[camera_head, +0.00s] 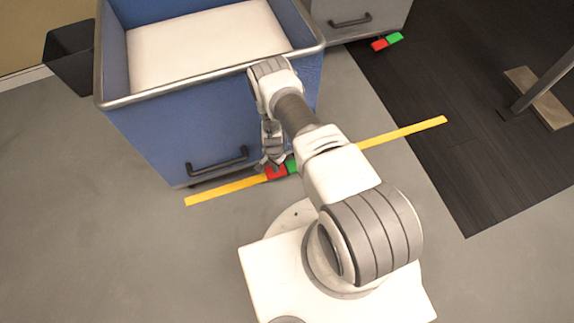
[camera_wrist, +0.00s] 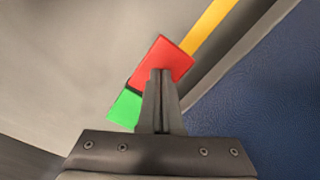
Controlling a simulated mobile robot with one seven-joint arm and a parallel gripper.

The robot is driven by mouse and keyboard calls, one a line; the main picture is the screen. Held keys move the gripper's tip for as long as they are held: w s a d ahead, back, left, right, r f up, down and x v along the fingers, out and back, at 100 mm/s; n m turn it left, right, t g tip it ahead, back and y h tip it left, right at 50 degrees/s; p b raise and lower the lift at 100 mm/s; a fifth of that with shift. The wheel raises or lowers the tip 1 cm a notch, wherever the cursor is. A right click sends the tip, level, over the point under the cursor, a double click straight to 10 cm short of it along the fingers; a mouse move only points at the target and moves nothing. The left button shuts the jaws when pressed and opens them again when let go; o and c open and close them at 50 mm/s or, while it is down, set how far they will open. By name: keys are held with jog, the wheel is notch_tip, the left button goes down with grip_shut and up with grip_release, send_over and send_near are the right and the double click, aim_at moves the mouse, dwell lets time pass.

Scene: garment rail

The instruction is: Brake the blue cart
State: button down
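The blue cart (camera_head: 150,130) stands at upper left, with a white inside and a black handle (camera_head: 217,162) low on its front. Its red pedal (camera_head: 276,174) and green pedal (camera_head: 292,167) sit at the foot of the front, by the yellow floor line. My gripper (camera_head: 268,163) points down just by the red pedal. In the wrist view the two fingers (camera_wrist: 162,80) are together with nothing between them, and their tips overlap the red pedal (camera_wrist: 161,60). I cannot tell whether they touch it. The green pedal (camera_wrist: 125,107) lies left of the fingers.
A grey cart (camera_head: 350,15) with its own red pedal (camera_head: 379,44) and green pedal (camera_head: 395,38) stands behind at right. A black bin (camera_head: 70,58) is left of the blue cart. A stand with a wooden foot (camera_head: 540,97) is on the dark mat (camera_head: 460,130). Grey floor at left is clear.

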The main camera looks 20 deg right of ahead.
jog(key=shift+f, duration=0.15)
jog(key=shift+r+p, duration=2.25)
jog(key=shift+r, duration=1.3)
jog(key=shift+s, duration=0.15)
